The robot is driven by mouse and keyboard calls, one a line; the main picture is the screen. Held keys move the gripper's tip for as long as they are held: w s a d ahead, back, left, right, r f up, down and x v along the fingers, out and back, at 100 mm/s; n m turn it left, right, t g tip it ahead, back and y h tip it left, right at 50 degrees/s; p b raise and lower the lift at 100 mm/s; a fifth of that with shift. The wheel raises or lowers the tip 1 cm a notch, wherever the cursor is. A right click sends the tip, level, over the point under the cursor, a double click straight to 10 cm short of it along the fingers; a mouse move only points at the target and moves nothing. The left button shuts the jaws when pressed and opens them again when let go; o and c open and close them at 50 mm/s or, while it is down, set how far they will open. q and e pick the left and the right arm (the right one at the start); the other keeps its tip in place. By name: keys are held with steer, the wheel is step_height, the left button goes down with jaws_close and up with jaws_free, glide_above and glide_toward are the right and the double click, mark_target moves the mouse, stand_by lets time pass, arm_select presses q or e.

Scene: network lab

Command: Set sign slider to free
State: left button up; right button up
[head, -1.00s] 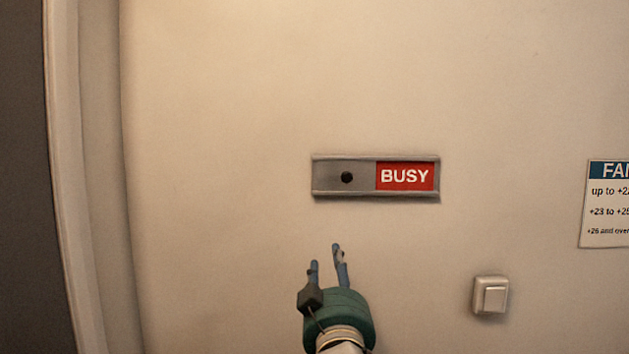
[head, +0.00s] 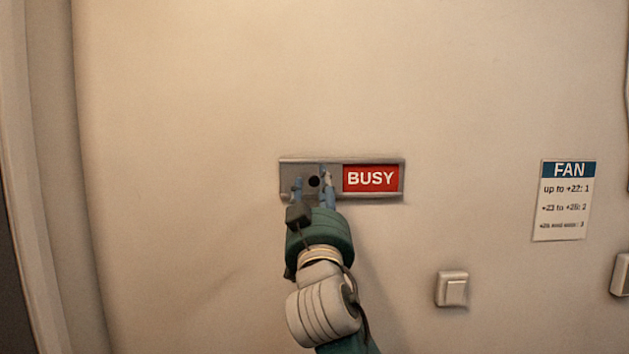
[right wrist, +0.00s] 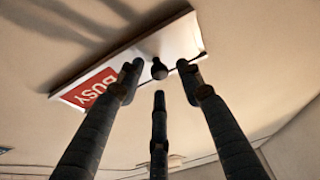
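The sign (head: 372,196) is a grey framed bar on the wall. Its red BUSY field (head: 371,178) shows on the right, and a grey slider cover with a dark round knob (head: 314,181) is on the left. My right gripper (head: 312,186) is in front of the cover, its fingers spread to either side of the knob. In the right wrist view the open fingers (right wrist: 158,75) reach toward the knob (right wrist: 159,70), with a gap around it; contact cannot be told. The BUSY field (right wrist: 88,90) also shows there. My left gripper is not in view.
A light switch (head: 452,289) is on the wall below right of the sign. A FAN notice (head: 566,200) hangs further right, with another switch (head: 620,275) at the right edge. A door frame (head: 45,180) runs down the left. The wall around the sign is clear.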

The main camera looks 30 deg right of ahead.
steer(key=shift+w+d+r, duration=0.1)
steer(key=shift+w+d, duration=0.05)
steer(key=shift+w, duration=0.1)
